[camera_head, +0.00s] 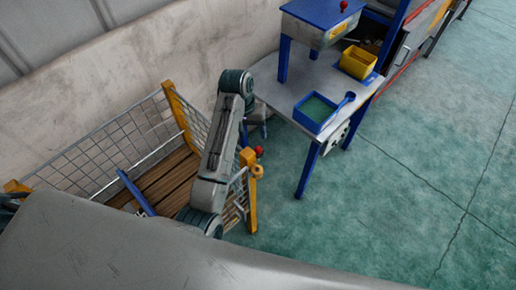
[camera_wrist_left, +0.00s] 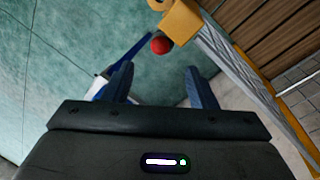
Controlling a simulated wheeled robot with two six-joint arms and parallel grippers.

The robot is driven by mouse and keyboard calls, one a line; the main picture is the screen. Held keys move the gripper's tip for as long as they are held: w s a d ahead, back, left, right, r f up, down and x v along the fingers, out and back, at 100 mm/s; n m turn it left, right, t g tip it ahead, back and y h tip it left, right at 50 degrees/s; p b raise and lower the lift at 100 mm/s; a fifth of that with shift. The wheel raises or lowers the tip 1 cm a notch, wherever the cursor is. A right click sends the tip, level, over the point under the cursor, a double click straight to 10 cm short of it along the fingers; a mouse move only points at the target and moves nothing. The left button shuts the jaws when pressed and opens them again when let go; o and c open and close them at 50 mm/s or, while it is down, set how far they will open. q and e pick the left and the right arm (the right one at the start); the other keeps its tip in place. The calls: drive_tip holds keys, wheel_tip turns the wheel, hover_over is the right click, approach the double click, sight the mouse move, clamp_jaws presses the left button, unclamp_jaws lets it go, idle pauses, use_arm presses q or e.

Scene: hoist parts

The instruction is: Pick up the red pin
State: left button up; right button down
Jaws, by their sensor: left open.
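The red pin shows as a small red ball-shaped head (camera_head: 259,151) beside the top of the yellow corner post (camera_head: 249,185) of the mesh crate. In the left wrist view the red pin (camera_wrist_left: 161,44) lies just beyond the fingertips, close to the yellow part of the post (camera_wrist_left: 182,20). The rest of the pin cannot be made out. My left gripper (camera_wrist_left: 158,75) is open and empty, its fingers apart on either side of the line to the red head. In the head view it is mostly hidden behind my arm. My right gripper is not in view.
The mesh crate (camera_head: 95,153) with a wooden floor stands against the wall. A metal table (camera_head: 275,92) beyond it holds a blue tray (camera_head: 331,121) and a yellow bin (camera_head: 357,63). Another red knob (camera_head: 343,5) tops a blue-framed box. The floor at right is clear.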

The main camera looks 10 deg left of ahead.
sight(258, 147)
use_arm(q)
drive_tip(key=shift+s+d+f+p, duration=0.25)
drive_tip(key=shift+f+p, duration=0.1)
drive_tip(key=shift+f, duration=0.1)
drive_tip(key=shift+s+d+f+p, duration=0.2)
drive_tip(key=shift+f+p, duration=0.15)
drive_tip(key=shift+f, duration=0.1)
drive_tip(key=shift+w+f, duration=0.15)
drive_tip(key=shift+f, duration=0.2)
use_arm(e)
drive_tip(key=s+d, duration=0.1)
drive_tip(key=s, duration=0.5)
use_arm(q)
drive_tip(key=f+p, duration=0.1)
drive_tip(key=f, duration=0.2)
drive_tip(key=f+p, duration=0.1)
drive_tip(key=shift+w+d+f+p, duration=0.15)
drive_tip(key=shift+w+d+p, duration=0.1)
drive_tip(key=shift+w+p, duration=0.1)
drive_tip(key=shift+d+f, duration=0.1)
drive_tip(key=shift+f, duration=0.5)
drive_tip(key=shift+c, duration=1.3)
drive_tip(key=c, duration=0.7)
drive_tip(key=shift+c, duration=0.5)
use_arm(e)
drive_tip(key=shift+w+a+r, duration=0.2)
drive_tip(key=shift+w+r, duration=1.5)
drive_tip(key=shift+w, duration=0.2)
